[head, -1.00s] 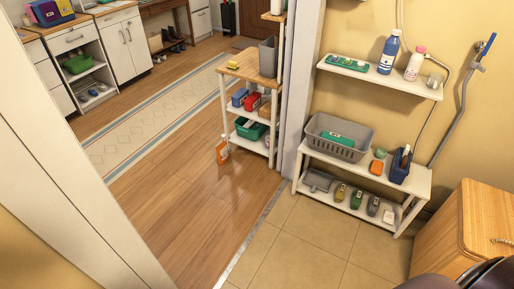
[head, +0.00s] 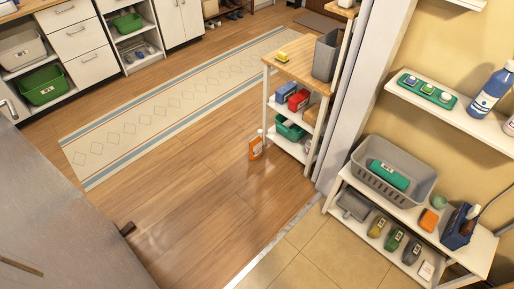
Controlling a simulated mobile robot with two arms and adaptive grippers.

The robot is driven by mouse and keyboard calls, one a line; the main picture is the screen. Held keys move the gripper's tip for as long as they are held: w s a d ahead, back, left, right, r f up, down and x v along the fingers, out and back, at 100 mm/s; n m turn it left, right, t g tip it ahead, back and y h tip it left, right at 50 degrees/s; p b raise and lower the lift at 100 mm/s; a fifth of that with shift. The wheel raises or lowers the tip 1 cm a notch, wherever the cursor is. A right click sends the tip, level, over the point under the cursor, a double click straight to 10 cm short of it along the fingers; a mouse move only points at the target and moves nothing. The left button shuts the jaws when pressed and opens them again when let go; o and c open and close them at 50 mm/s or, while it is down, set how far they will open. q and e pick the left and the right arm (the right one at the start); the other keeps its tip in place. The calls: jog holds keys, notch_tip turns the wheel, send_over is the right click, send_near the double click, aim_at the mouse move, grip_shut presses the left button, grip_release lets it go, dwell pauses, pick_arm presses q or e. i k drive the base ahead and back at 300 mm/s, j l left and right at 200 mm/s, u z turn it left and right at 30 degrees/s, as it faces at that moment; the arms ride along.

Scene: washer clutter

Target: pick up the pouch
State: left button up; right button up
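An upright orange container with a white top and a pale label (head: 256,147) stands on the wooden floor, just left of the small shelf unit. It is small in the head view, and I cannot tell for sure whether it is the pouch. No other thing is clearly a pouch. Neither of my grippers is in view.
The small shelf unit (head: 268,113) holds a grey bin (head: 325,57) and coloured boxes. A white rack (head: 459,262) at right holds a grey basket (head: 408,193) and several bottles. A grey panel (head: 60,215) fills the lower left. The floor (head: 190,190) and patterned rug (head: 110,143) are clear.

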aim_at(255, 145)
jog(key=i+l, duration=0.15)
jog(key=i, duration=0.2)
jog(key=i+l, duration=0.15)
jog(key=i, duration=0.25)
jog(key=i+l+u, duration=0.1)
jog(key=i, duration=0.25)
